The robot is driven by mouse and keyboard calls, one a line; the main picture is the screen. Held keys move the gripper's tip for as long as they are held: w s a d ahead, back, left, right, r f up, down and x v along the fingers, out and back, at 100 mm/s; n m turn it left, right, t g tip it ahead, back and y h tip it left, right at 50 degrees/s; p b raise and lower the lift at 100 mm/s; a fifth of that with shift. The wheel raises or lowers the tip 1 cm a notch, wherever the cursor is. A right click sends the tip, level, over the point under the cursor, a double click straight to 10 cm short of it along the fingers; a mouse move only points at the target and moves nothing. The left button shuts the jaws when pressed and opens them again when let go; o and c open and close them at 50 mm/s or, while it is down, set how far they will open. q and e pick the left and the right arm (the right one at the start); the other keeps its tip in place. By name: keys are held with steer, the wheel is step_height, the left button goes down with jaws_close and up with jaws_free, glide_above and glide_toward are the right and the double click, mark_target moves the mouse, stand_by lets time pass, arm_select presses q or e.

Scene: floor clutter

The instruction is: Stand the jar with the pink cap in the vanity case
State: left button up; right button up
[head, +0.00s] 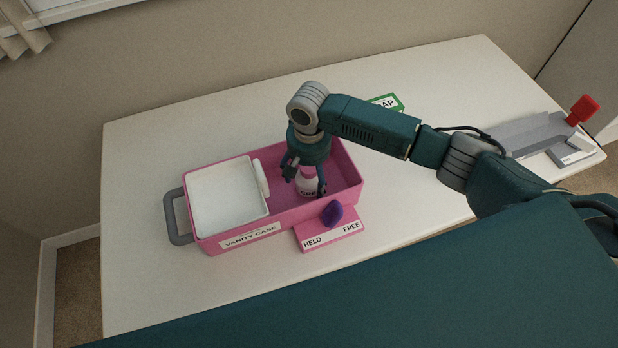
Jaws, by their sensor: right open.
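The pink vanity case (282,216) stands on the white table, with a grey handle at its left end. The jar (308,187) is white with a pink cap and a dark label. It appears upright inside the right, open part of the case. My right gripper (307,184) points down into the case with its open fingers around the jar. The fingers partly hide the jar and cap, and I cannot tell whether they touch it. My left gripper is not in view.
A white tray or lid (228,195) covers the case's left part. A pink plate marked HELD and FREE (318,239) with a purple knob (332,213) sits at the case's front. A green-edged box (397,101), a grey holder (525,132) and a red knob (582,109) lie farther right.

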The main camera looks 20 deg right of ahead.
step_height(320, 180, up, 11)
steer(key=shift+b, duration=0.35)
stand_by(0.4)
